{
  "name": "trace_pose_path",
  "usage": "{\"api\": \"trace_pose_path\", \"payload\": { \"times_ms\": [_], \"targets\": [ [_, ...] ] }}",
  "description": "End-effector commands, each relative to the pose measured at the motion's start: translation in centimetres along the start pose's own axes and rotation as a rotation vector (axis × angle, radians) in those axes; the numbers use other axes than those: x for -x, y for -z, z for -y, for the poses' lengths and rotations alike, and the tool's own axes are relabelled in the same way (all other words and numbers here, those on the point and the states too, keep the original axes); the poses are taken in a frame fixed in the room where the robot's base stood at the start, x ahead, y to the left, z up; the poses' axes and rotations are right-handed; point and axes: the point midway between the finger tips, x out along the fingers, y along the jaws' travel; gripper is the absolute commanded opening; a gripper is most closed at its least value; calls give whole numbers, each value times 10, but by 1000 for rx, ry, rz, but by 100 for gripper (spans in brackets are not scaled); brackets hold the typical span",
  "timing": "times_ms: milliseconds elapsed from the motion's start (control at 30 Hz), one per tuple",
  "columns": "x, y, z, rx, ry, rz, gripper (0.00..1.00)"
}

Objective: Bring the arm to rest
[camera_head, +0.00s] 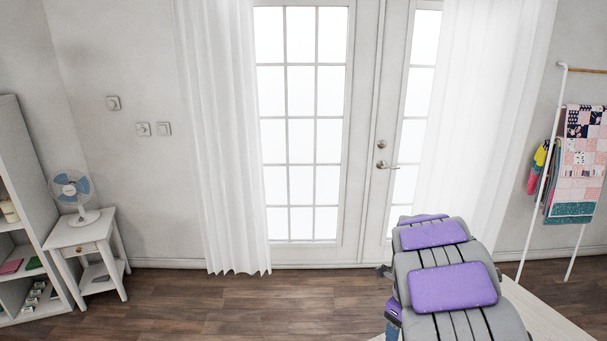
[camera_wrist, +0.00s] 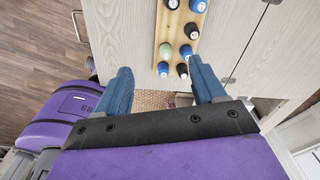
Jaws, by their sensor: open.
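My gripper (camera_wrist: 160,66) shows in the wrist view, with two blue fingers spread wide apart. The space between the fingers is empty. Beyond the fingertips is a wooden rack (camera_wrist: 161,33) with several spools of blue, black, white and green thread, apart from the fingers as far as I can tell. In the head view I see my own purple and grey body at the lower right; my gripper cannot be made out there.
A light wood cabinet front (camera_wrist: 122,30) with a metal handle fills much of the wrist view. In the head view, a small white table (camera_head: 75,235) with a fan (camera_head: 72,190) stands left. A quilt rack (camera_head: 545,170) stands right. Wooden floor (camera_head: 240,305) lies clear before the glazed doors (camera_head: 301,120).

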Motion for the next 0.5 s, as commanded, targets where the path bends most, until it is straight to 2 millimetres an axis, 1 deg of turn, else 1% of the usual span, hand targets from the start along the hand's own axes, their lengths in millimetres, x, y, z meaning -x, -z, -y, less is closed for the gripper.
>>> {"api": "trace_pose_path", "payload": {
  "times_ms": [33,133,300,500],
  "targets": [
    [10,6,-9,66,1,-3,69],
    [27,18,-26,221,1,-9,69],
    [51,41,-60,486,-14,-18,69],
    [73,68,-103,809,-36,-18,69]
  ]
}}
